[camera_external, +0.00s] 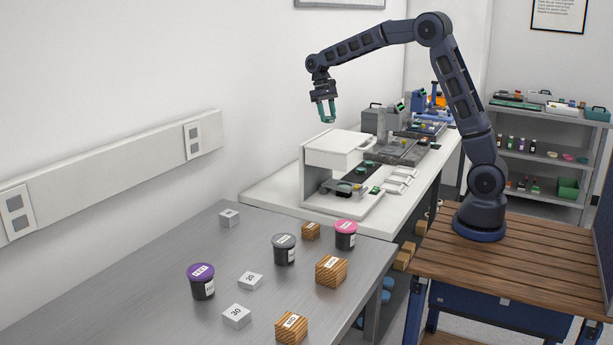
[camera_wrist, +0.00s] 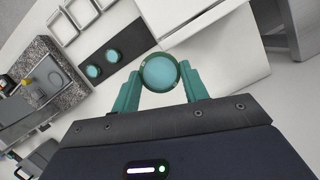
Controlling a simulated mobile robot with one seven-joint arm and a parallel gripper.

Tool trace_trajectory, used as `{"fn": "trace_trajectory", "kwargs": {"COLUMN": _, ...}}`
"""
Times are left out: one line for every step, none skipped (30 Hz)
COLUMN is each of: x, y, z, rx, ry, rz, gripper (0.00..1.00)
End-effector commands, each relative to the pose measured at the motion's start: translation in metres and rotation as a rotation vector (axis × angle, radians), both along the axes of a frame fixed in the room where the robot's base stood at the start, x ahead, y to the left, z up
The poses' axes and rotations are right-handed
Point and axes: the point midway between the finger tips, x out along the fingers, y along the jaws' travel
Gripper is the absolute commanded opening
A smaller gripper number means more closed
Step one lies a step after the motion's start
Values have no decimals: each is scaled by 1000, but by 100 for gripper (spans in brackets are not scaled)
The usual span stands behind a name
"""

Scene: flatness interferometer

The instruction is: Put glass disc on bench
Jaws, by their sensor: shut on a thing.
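My gripper (camera_external: 326,112) is raised above the white instrument housing (camera_external: 338,150). In the wrist view its teal fingers (camera_wrist: 160,74) are shut on a round, pale teal glass disc (camera_wrist: 160,72), held by its edges. The disc is too small to make out clearly in the external view. Below is the white bench (camera_external: 268,194), which also shows in the wrist view (camera_wrist: 95,112). Two similar discs (camera_wrist: 93,71) (camera_wrist: 113,55) sit on a dark strip (camera_wrist: 98,63) on the bench, apart from my gripper.
A granite plate (camera_wrist: 72,92) with apparatus lies beside the strip. White frames (camera_wrist: 62,28) lie near it. A grey metal table (camera_external: 150,290) in front holds jars, wooden blocks and numbered white blocks. A shelf (camera_external: 540,155) stands at the back right.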

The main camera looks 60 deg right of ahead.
Motion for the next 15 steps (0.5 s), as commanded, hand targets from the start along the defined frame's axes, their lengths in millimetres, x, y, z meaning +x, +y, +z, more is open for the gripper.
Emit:
{"fn": "trace_trajectory", "kwargs": {"x": -9, "y": -7, "z": 1, "rx": 0, "ry": -1, "rz": -7, "gripper": 17}}
{"fn": "trace_trajectory", "kwargs": {"x": -14, "y": -11, "z": 1, "rx": 0, "ry": -1, "rz": -9, "gripper": 17}}
{"fn": "trace_trajectory", "kwargs": {"x": -20, "y": -15, "z": 1, "rx": 0, "ry": -1, "rz": -14, "gripper": 17}}
{"fn": "trace_trajectory", "kwargs": {"x": -25, "y": -18, "z": 1, "rx": 0, "ry": 0, "rz": -17, "gripper": 17}}
{"fn": "trace_trajectory", "kwargs": {"x": -30, "y": -22, "z": 1, "rx": -1, "ry": 0, "rz": -20, "gripper": 17}}
{"fn": "trace_trajectory", "kwargs": {"x": -37, "y": -26, "z": 0, "rx": 0, "ry": 0, "rz": -24, "gripper": 17}}
{"fn": "trace_trajectory", "kwargs": {"x": -42, "y": -30, "z": 0, "rx": -1, "ry": 0, "rz": -27, "gripper": 17}}
{"fn": "trace_trajectory", "kwargs": {"x": -46, "y": -32, "z": 0, "rx": -1, "ry": 0, "rz": -29, "gripper": 17}}
{"fn": "trace_trajectory", "kwargs": {"x": -52, "y": -36, "z": 0, "rx": -1, "ry": 0, "rz": -32, "gripper": 17}}
{"fn": "trace_trajectory", "kwargs": {"x": -57, "y": -38, "z": 0, "rx": -1, "ry": -1, "rz": -34, "gripper": 17}}
{"fn": "trace_trajectory", "kwargs": {"x": -61, "y": -41, "z": 0, "rx": 0, "ry": -1, "rz": -37, "gripper": 17}}
{"fn": "trace_trajectory", "kwargs": {"x": -67, "y": -44, "z": -1, "rx": 0, "ry": 0, "rz": -40, "gripper": 17}}
{"fn": "trace_trajectory", "kwargs": {"x": -71, "y": -47, "z": -1, "rx": 0, "ry": 0, "rz": -43, "gripper": 17}}
{"fn": "trace_trajectory", "kwargs": {"x": -76, "y": -49, "z": -2, "rx": 1, "ry": 1, "rz": -45, "gripper": 17}}
{"fn": "trace_trajectory", "kwargs": {"x": -81, "y": -52, "z": -2, "rx": 1, "ry": 1, "rz": -48, "gripper": 17}}
